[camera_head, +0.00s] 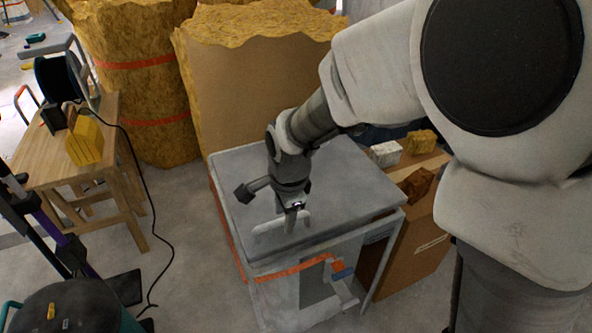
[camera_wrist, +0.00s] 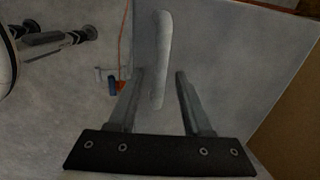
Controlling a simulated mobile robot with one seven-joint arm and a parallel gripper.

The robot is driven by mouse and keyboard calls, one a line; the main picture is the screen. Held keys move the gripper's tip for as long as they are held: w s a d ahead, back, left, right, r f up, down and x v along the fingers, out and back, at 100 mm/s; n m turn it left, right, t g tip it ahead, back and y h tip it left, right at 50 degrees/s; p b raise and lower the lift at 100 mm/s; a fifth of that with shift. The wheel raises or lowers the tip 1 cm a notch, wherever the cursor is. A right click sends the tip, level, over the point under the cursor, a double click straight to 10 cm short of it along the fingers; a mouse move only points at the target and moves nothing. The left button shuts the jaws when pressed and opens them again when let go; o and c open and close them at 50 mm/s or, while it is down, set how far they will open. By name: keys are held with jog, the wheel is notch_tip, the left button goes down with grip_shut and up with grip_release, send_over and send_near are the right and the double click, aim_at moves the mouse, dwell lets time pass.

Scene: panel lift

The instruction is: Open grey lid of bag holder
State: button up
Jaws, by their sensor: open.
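The bag holder (camera_head: 318,285) is a light box on a frame with an orange band. Its flat grey lid (camera_head: 355,185) lies closed on top and also fills much of the wrist view (camera_wrist: 235,60). A pale bar handle (camera_head: 268,229) stands near the lid's front edge. My gripper (camera_head: 290,228) points down at this handle and is open. In the wrist view, the near end of the handle (camera_wrist: 161,50) lies between my two fingers (camera_wrist: 161,75), with gaps on both sides. I cannot tell how deep the fingers reach around it.
Tall yellow insulation rolls (camera_head: 250,85) stand behind the holder. A cardboard box (camera_head: 405,245) with small blocks stands close on its right. A wooden table (camera_head: 60,165) with a yellow object stands to the left, and a black cable (camera_head: 150,220) runs over the open floor between.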

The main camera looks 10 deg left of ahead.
jog(key=shift+c, duration=0.3)
grip_shut()
dwell(1.1)
